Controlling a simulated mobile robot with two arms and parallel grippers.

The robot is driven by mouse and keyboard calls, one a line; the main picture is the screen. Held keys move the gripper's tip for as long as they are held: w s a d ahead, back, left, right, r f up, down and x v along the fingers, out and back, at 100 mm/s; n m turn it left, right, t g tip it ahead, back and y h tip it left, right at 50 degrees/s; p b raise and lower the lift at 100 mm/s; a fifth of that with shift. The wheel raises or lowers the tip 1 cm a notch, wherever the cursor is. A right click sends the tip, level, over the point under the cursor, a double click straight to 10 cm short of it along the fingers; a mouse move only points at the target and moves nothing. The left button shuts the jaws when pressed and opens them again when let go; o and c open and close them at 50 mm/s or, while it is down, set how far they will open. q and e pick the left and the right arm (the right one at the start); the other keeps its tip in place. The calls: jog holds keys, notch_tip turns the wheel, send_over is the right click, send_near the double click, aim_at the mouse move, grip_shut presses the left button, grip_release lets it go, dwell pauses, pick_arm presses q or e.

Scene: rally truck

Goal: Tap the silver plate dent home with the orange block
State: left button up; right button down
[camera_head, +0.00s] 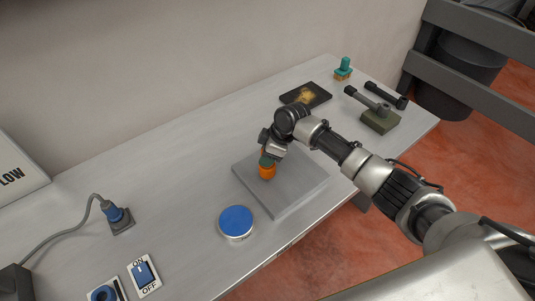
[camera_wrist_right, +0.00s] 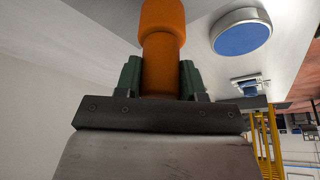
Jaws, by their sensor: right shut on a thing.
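The silver plate (camera_head: 291,192) lies flat on the grey bench. My right gripper (camera_head: 267,162) points down over the left part of the plate and is shut on the orange block (camera_head: 267,172). In the right wrist view the orange block (camera_wrist_right: 162,45) stands out between the two green fingers of my right gripper (camera_wrist_right: 161,78). From these views I cannot tell whether the block touches the plate. No dent can be made out; the block and arm cover part of the plate. My left gripper is not in view.
A blue-topped round tin (camera_head: 236,222) stands just left of the plate's near corner. A dark tray (camera_head: 306,95), a green block with a black-handled tool (camera_head: 379,120) and a teal-handled brush (camera_head: 343,69) are farther back. A blue plug (camera_head: 117,215) and an ON/OFF switch (camera_head: 143,275) are at left.

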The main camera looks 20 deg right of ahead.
jog(key=shift+r, duration=0.1)
jog(key=shift+r+p, duration=0.35)
jog(key=shift+r, duration=0.15)
notch_tip(320, 180, up, 4)
jog(key=p, duration=0.3)
jog(key=shift+r+p, duration=0.1)
jog(key=shift+p, duration=0.25)
